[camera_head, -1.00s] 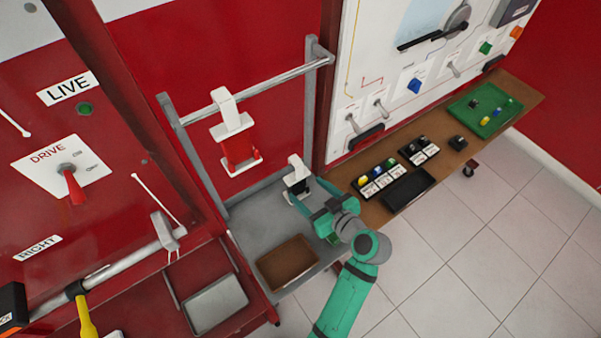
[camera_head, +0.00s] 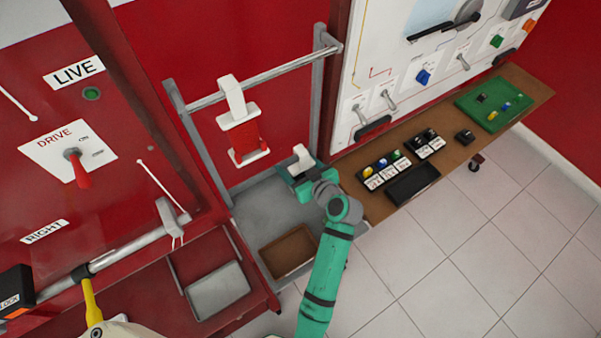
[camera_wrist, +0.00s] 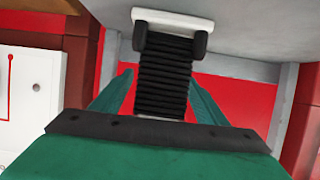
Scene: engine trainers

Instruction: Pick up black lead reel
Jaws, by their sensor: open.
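The black lead reel (camera_wrist: 164,72) has a ribbed black body and a white end piece with two rounded lugs. In the wrist view it lies between the two green fingers of my gripper (camera_wrist: 160,92), with visible gaps beside it. In the head view only its white top (camera_head: 302,158) shows clearly; my gripper (camera_head: 297,178) hides the black body. My gripper is open around the reel, over the grey shelf (camera_head: 252,212).
A red reel with white ends (camera_head: 243,137) is at the rail (camera_head: 270,75) to the left. A brown tray (camera_head: 287,251) lies on the shelf's front. A wooden bench (camera_head: 458,152) at right holds small coloured parts, a black tray (camera_head: 413,182) and a green tray (camera_head: 468,102).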

